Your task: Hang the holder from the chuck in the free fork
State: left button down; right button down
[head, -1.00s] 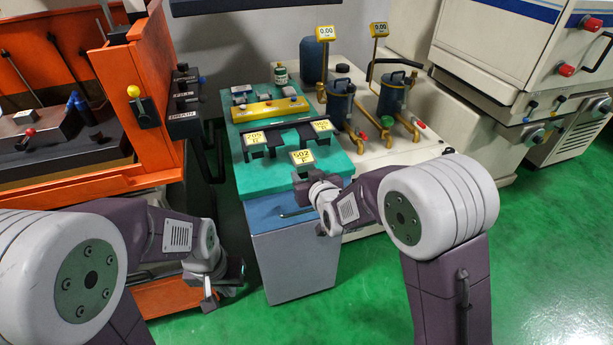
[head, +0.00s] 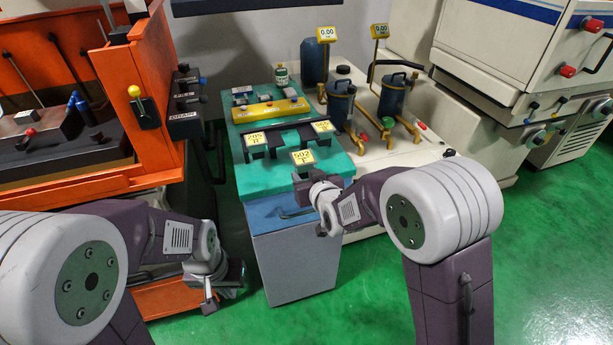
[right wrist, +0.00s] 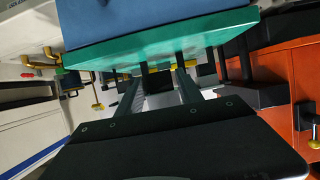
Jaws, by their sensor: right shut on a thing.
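The holder (head: 303,157) has a yellow tag that seems to read 502. It is in front of a black rack (head: 284,135) on the teal cabinet top. My right gripper (head: 302,181) is shut on it from the near side. In the right wrist view my right gripper (right wrist: 158,82) shows two grey fingers with a dark block between them. Two other yellow-tagged holders sit at the rack, one at left (head: 256,140) and one at right (head: 322,127). The free fork is hard to make out. My left gripper (head: 208,292) is low at left, away from the rack; its jaws are unclear.
A yellow bar (head: 268,109) and small grey blocks lie behind the rack. Blue canisters (head: 340,102) with brass pipes stand to the right. An orange machine (head: 135,75) is at left, with a black control panel beside the cabinet. Green floor is open at front right.

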jog(key=shift+w+a, duration=0.25)
jog(key=shift+w, duration=0.45)
jog(key=shift+w+a, duration=0.2)
jog(key=shift+w, duration=0.5)
jog(key=shift+w+a, duration=0.25)
jog(key=shift+w, duration=0.45)
jog(key=shift+w+a+p, duration=0.15)
jog(key=shift+w+a, duration=0.1)
jog(key=shift+w, duration=0.45)
jog(key=shift+w+a+p, duration=0.2)
jog(key=shift+w, duration=0.55)
jog(key=shift+w+a+p, duration=0.15)
jog(key=shift+w+a, duration=0.1)
jog(key=shift+w, duration=0.45)
jog(key=shift+w+a+p, duration=0.25)
jog(key=shift+w+a, duration=0.05)
jog(key=shift+w, duration=0.55)
jog(key=shift+w+a+p, duration=0.2)
jog(key=shift+w+a, duration=0.05)
jog(key=shift+w, duration=0.6)
jog(key=shift+w, duration=0.15)
jog(key=shift+f, duration=0.1)
